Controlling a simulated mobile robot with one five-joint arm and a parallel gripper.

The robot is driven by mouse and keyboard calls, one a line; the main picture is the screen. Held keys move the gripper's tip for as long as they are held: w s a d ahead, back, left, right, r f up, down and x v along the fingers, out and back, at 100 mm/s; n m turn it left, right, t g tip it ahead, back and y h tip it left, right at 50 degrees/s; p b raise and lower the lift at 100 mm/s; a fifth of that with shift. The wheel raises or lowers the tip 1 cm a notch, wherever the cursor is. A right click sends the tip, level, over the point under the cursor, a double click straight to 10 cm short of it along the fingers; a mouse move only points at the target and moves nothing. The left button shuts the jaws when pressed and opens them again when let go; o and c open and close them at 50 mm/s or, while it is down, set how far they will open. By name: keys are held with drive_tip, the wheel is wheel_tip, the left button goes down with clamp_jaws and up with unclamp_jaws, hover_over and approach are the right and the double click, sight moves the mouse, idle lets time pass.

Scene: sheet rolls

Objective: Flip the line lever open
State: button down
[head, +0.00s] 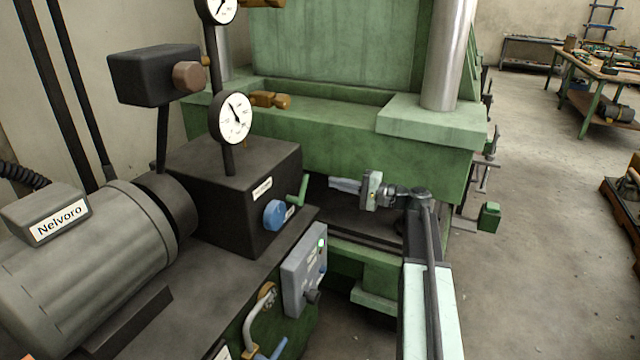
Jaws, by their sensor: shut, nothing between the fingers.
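A small green lever (300,190) sits on the right side of the black block (222,188), tilted with its upper end toward the right. A blue round knob (275,214) is just left of it. A blue handle (270,350) shows at the bottom edge beside a bent grey pipe, partly cut off. I cannot read the small labels, so which one is the line lever is not certain. My gripper (336,184) is shut and empty, pointing left. Its tips are a little right of the green lever, seemingly apart from it.
A grey control box (304,270) with a lit green button stands below the knob. A grey motor (90,262) and two gauges (235,118) are at left. The green press (420,145) stands behind my arm. Open floor (545,250) lies right.

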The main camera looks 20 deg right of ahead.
drive_tip(key=v, duration=0.5)
drive_tip(key=shift+d+f, duration=0.1)
drive_tip(key=shift+d, duration=0.05)
